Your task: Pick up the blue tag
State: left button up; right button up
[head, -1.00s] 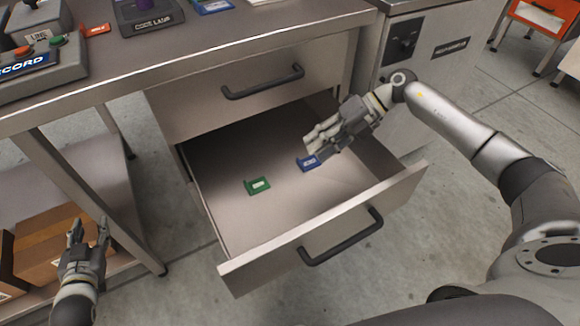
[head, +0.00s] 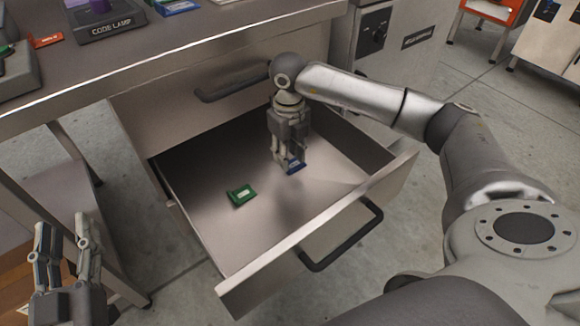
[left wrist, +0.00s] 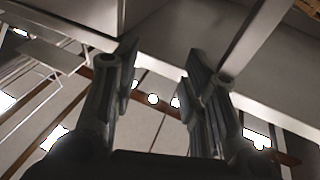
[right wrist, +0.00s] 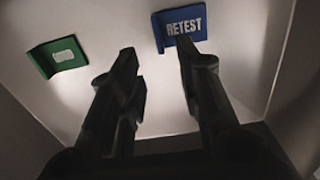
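The blue tag (head: 296,168) lies on the floor of the open drawer. In the right wrist view the blue tag (right wrist: 181,25) reads "RETEST" and has a raised edge at its left. My right gripper (head: 288,164) points down over it and hides part of it in the head view. In the right wrist view my right gripper (right wrist: 160,58) is open and empty. The tag lies beyond its fingertips, nearest the right finger; contact cannot be told. My left gripper (head: 65,225) is open and empty, outside the drawer at lower left; it also shows in the left wrist view (left wrist: 160,65).
A green tag (head: 241,195) lies in the drawer left of the blue one. The drawer's front wall (head: 330,232) and side walls surround them. The worktop (head: 200,48) overhangs the drawer's back. Another blue flat piece (head: 178,7) lies on the worktop.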

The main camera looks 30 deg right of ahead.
aim_at(295, 166)
pick_arm(q)
jog(key=s+r+t+h+b, duration=0.1)
jog(key=s+r+t, duration=0.3)
jog(key=r, duration=0.4)
jog(key=shift+t+h+b, duration=0.4)
jog(key=shift+t+b, duration=0.05)
jog(key=shift+t, duration=0.25)
pick_arm(e)
notch_tip(295, 166, down, 5)
jog(key=shift+d, duration=0.1)
pick_arm(q)
jog(key=shift+f, duration=0.1)
pick_arm(e)
grip_shut()
